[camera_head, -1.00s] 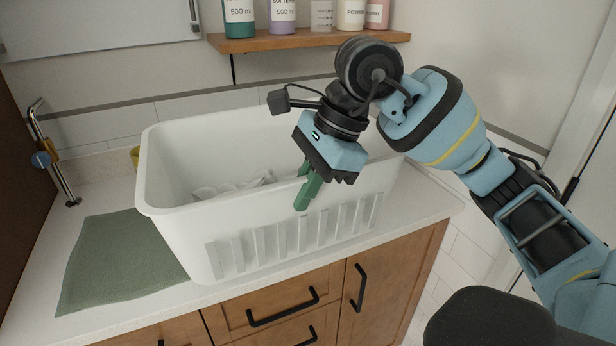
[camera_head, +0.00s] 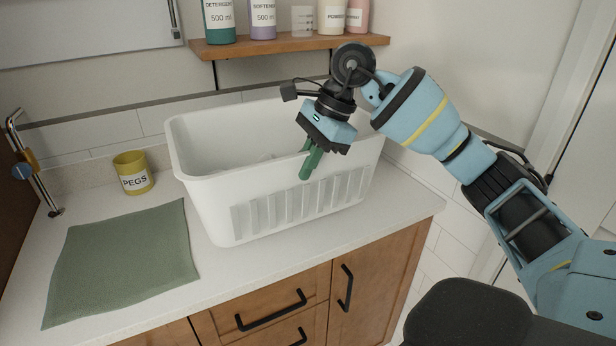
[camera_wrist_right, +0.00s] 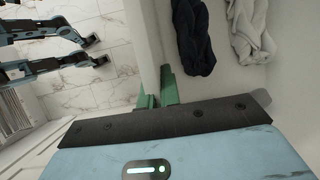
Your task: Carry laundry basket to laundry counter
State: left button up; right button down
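The white laundry basket (camera_head: 215,205) is upright over the light laundry counter (camera_head: 400,205), right of the green mat. I cannot tell whether its base touches the counter. My left gripper is not seen.
A green mat (camera_head: 125,255) lies on the counter's left part, with a yellow pegs pot (camera_head: 133,173) behind it and a tap (camera_head: 32,165) at far left. A wooden shelf (camera_head: 290,46) with several bottles hangs above the basket. Wooden cabinets (camera_head: 300,300) with black handles are below.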

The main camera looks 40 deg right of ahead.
aim_at(308, 188)
jog(key=shift+w+d+r, duration=0.15)
jog(key=shift+d+r, duration=0.05)
jog(key=shift+d+f, duration=0.1)
jog(key=shift+f, duration=0.15)
jog(key=shift+w+f, duration=0.1)
jog(key=shift+f, duration=1.45)
jog(key=c, duration=2.1)
grip_release()
jog(key=shift+f, duration=0.3)
jog(key=o, duration=0.5)
